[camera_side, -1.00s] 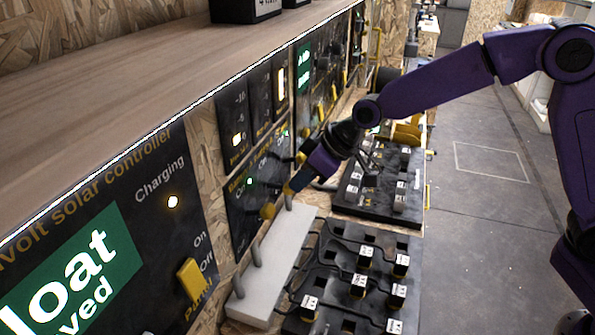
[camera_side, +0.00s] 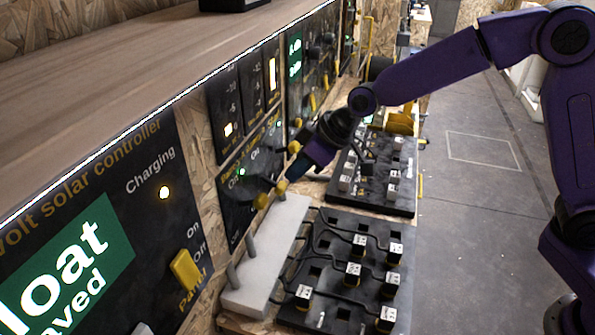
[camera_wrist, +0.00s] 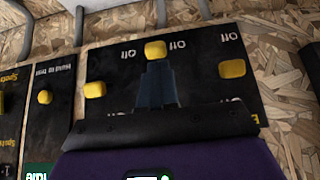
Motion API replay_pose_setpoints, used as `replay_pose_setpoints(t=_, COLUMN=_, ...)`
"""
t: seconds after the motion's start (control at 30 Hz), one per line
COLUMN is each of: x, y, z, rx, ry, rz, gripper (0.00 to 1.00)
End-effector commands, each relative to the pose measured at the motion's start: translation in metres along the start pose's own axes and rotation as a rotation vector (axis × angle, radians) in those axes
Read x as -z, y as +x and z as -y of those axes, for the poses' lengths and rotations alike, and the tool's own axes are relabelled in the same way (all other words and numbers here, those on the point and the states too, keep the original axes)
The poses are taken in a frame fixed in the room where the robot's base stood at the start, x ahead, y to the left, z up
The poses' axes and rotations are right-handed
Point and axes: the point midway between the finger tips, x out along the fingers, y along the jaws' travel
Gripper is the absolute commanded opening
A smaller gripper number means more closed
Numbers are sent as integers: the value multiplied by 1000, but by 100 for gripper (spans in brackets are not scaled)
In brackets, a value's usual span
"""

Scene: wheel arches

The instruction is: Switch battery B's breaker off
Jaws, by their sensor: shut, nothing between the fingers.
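The dark breaker panel (camera_side: 238,205) carries a lit green light and yellow breaker handles. In the wrist view it appears upside down, with a left handle (camera_wrist: 94,90), a middle handle (camera_wrist: 155,50) and a right handle (camera_wrist: 232,68). The middle handle sits level with the "Off" lettering; the other two lie farther from it. I cannot read which is battery B's. My gripper (camera_side: 287,183) is shut and empty, its dark blue fingertips (camera_wrist: 156,66) right at the middle handle, touching or nearly so. The middle handle (camera_side: 281,187) also shows beside the fingertips in the side view.
A pale ledge with grey posts (camera_side: 262,262) stands below the panel. Black battery trays with cables and labelled terminals (camera_side: 340,275) lie beside it. The solar controller (camera_side: 95,230) with a yellow switch is at left. A wooden shelf (camera_side: 130,85) overhangs. Open floor lies right.

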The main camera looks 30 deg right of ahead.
Motion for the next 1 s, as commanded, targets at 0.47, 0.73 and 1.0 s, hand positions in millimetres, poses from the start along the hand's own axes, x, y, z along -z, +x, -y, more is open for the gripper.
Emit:
replay_pose_setpoints(t=0.47, x=-8, y=-13, z=0, rx=0, ry=1, rz=-2, gripper=0)
replay_pose_setpoints(t=0.73, x=-33, y=-50, z=0, rx=0, ry=1, rz=-3, gripper=0)
replay_pose_setpoints(t=1.0, x=-52, y=-76, z=0, rx=0, ry=0, rz=-1, gripper=0)
